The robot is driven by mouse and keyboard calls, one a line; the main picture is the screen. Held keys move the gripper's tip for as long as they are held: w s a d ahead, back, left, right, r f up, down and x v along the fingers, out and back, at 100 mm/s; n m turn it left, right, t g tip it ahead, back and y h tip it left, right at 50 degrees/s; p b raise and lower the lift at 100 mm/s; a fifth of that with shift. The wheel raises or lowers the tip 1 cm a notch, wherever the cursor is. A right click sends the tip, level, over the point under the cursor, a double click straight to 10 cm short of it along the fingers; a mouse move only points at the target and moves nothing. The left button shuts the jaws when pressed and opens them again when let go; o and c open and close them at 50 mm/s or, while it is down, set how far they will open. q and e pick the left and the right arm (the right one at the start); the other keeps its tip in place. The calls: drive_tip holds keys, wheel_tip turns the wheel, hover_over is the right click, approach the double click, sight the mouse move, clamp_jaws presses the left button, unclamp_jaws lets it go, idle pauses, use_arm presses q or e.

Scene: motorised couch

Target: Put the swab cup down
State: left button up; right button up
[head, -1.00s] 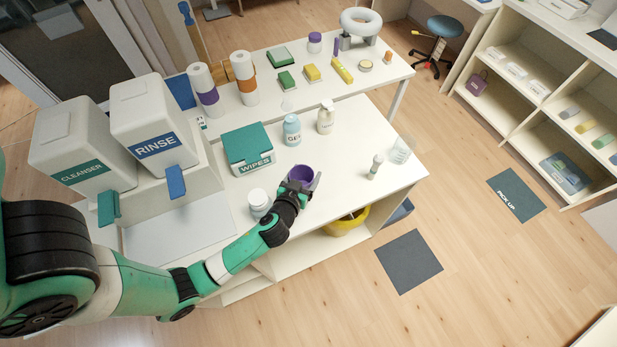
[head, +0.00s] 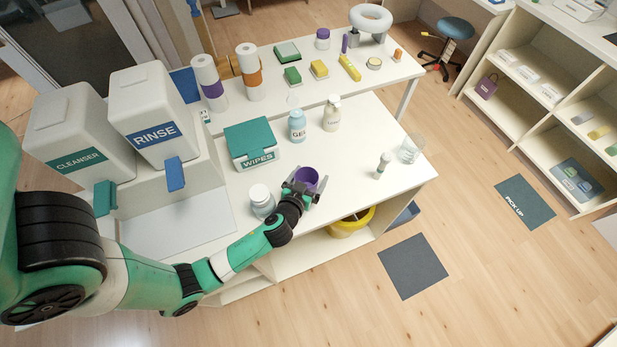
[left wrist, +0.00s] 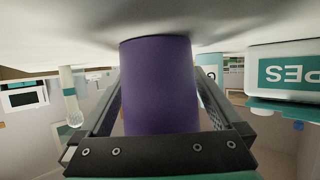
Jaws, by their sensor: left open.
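The purple swab cup (head: 307,177) stands on the white table top (head: 335,160) near its front edge. In the left wrist view the cup (left wrist: 160,85) fills the middle, its base at the table surface; that view is upside down. My left gripper (head: 303,186) is open, with its fingers on either side of the cup. In the left wrist view the fingers of my left gripper (left wrist: 160,105) stand apart, with a gap showing beside the cup. My right gripper is not in view.
A white jar (head: 262,201) stands close left of my left gripper. The wipes box (head: 250,143), gel bottle (head: 297,126) and lotion bottle (head: 332,114) stand behind. A small bottle (head: 382,165) and clear cup (head: 411,148) are at the right. A yellow bin (head: 350,222) is below.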

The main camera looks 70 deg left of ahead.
use_arm(q)
drive_tip(key=shift+r, duration=0.25)
drive_tip(key=p+v, duration=0.1)
drive_tip(key=v, duration=0.8)
drive_tip(key=shift+s+d, duration=0.1)
drive_tip(key=shift+d, duration=0.15)
drive_tip(key=s+d+r+p, duration=0.1)
drive_tip(key=p, duration=0.4)
drive_tip(key=shift+r+p, duration=0.2)
drive_tip(key=shift+p, duration=0.15)
drive_tip(key=shift+s+d+f+p, duration=0.15)
drive_tip(key=shift+s+d+p, duration=0.15)
drive_tip(key=shift+p, duration=0.3)
drive_tip(key=shift+f, duration=0.1)
